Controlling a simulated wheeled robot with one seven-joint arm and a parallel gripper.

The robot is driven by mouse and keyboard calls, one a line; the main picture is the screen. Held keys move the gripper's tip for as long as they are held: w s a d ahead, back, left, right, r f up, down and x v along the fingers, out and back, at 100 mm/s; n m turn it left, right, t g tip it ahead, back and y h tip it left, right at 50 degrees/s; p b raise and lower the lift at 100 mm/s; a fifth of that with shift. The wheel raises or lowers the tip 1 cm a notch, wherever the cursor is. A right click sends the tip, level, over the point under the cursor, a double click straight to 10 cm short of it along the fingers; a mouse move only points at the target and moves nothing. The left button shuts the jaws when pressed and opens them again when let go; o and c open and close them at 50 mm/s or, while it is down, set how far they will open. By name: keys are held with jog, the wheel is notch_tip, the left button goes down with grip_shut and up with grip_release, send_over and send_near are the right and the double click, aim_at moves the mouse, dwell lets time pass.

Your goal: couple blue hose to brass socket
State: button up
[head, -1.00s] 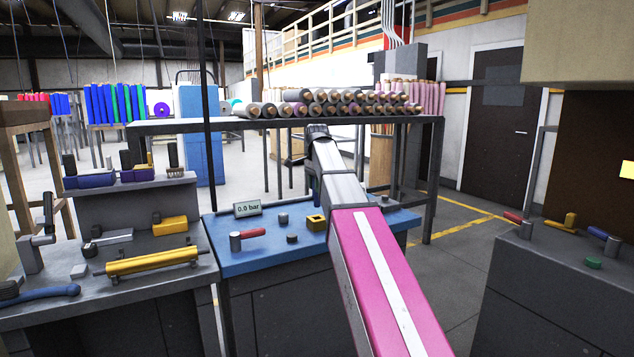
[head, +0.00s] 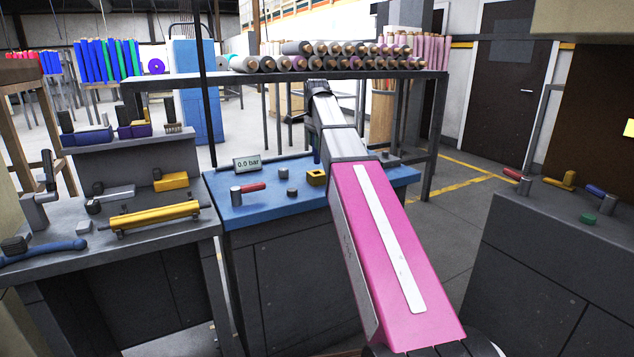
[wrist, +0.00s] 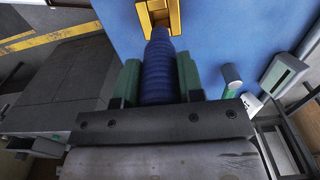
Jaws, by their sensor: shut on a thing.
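The blue ribbed hose (wrist: 158,75) is between the two green fingers of my gripper (wrist: 160,82) in the wrist view, and they are shut on it. Its narrower front end points at the brass socket (wrist: 172,14), a yellow squared block on the blue bench top. The tip overlaps the socket's near edge in that view; I cannot tell whether it touches or enters. In the head view the brass socket (head: 316,178) sits on the blue bench (head: 270,205), just left of my arm. My arm hides most of the gripper and hose there.
A gauge display (head: 247,163) reads 0.0 bar. A red-handled valve (head: 237,196) and small dark knobs stand left of the socket. A yellow roller (head: 155,216) lies on the left grey bench. A rack of felt rolls (head: 290,75) stands behind. Floor shows at right.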

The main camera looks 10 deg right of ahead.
aim_at(317, 160)
jog(key=shift+f, duration=1.35)
jog(key=shift+f, duration=2.05)
dwell(2.2)
jog(key=o, duration=1.1)
jog(key=shift+r, duration=0.1)
notch_tip(317, 160, up, 10)
jog(key=shift+f, duration=0.25)
jog(key=shift+r, duration=0.55)
